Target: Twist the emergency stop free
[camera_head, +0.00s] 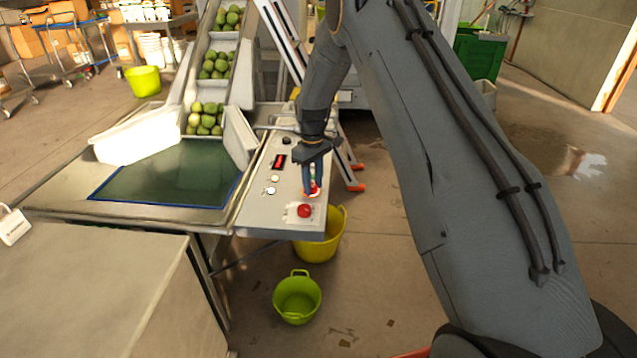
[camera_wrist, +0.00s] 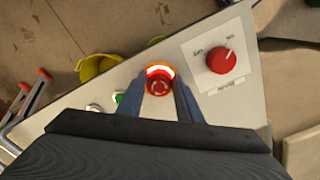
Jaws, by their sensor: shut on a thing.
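The emergency stop is a round red button (camera_wrist: 159,87) with pale arrow marks and a glowing orange-white ring. It sits on the grey control panel (camera_head: 283,217), and part of it shows in the head view (camera_head: 315,190). My gripper (camera_wrist: 159,84) points down at the panel, with one finger on either side of the button, shut on it. In the head view my gripper (camera_head: 311,188) covers part of the button. A red rotary knob (camera_wrist: 221,60) on a white plate marked ON and OFF is beside it, also in the head view (camera_head: 304,211).
A green button (camera_wrist: 118,98) and pale buttons (camera_head: 274,179) share the panel. A conveyor (camera_head: 241,63) with green fruit rises behind a tray with a dark green bed (camera_head: 170,178). Yellow (camera_head: 322,245) and green (camera_head: 297,297) buckets stand below the panel's edge.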

